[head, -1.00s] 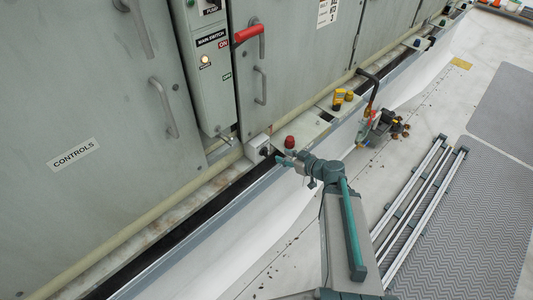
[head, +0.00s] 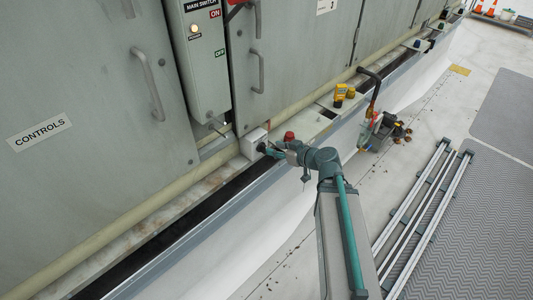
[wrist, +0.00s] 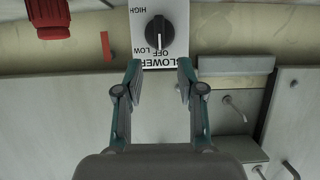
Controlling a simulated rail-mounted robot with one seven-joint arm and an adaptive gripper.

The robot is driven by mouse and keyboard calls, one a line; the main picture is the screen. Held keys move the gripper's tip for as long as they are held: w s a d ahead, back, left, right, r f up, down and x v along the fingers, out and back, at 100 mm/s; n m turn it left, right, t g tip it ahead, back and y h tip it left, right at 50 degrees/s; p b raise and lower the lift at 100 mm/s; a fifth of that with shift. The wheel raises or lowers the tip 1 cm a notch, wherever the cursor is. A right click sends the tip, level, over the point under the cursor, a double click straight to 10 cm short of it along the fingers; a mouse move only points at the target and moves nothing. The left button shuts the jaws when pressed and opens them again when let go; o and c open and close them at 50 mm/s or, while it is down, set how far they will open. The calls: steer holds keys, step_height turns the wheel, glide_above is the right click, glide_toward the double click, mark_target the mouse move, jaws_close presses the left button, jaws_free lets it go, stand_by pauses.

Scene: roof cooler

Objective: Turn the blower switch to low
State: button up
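The blower switch (wrist: 160,31) is a dark round knob on a white label plate in the wrist view. The plate reads HIGH, LOW, OFF and BLOWER, upside down here, with OFF just below the knob and LOW to its left.
A red cap (head: 289,136) stands close behind my gripper and shows in the wrist view (wrist: 48,18). Cabinet doors (head: 85,130) line the left.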

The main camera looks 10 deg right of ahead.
mark_target(265, 145)
steer(key=shift+a+f+b, duration=0.1)
steer(key=shift+f+b, duration=0.2)
steer(key=shift+b, duration=0.2)
steer(key=x, duration=0.1)
steer(key=p+x, duration=0.1)
steer(key=x, duration=0.2)
steer(key=shift+w+r, duration=0.1)
steer(key=shift+r, duration=0.2)
steer(key=shift+w+a+f+p, duration=0.3)
steer(key=shift+w+a, duration=0.05)
steer(key=shift+w, duration=0.15)
jaws_close()
